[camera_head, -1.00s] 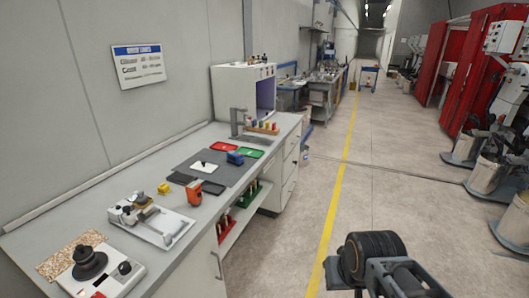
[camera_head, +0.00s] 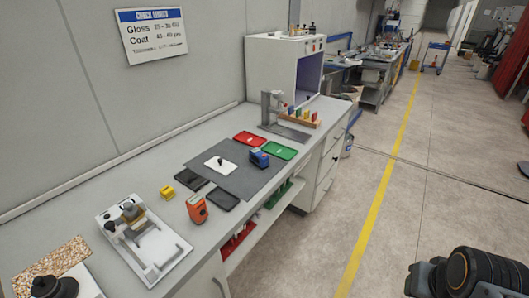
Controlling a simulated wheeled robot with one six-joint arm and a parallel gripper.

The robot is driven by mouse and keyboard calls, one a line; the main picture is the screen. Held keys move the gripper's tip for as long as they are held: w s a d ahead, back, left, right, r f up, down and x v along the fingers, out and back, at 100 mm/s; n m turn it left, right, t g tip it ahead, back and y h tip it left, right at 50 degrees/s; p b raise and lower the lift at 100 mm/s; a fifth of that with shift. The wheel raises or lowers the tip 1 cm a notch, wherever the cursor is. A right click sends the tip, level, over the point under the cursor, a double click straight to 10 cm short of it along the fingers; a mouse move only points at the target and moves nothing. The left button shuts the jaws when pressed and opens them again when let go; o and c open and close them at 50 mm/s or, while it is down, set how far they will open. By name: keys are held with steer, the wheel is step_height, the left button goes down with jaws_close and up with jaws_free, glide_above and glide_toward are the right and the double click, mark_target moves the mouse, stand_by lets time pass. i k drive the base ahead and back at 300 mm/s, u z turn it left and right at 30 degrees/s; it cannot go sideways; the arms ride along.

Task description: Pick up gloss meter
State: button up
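A small blue device with a dark top (camera_head: 259,158), which looks like the gloss meter, stands on a dark grey mat (camera_head: 232,187) on the long workbench. It sits near the mat's right side, beside a white card (camera_head: 220,163) with a small black knob on it. An orange handheld device (camera_head: 196,208) stands nearer, left of the mat; its label is too small to read. Part of my arm shows at the lower right, over the floor and away from the bench. My gripper's fingers are not in view.
A white booth (camera_head: 285,72) stands farther along. The floor beside the bench is clear.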

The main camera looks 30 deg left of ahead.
mark_target(256, 153)
steer(key=u, duration=0.4)
steer(key=i, duration=0.7)
steer(key=u, duration=1.1)
steer(key=i, duration=0.35)
steer(key=u, duration=0.35)
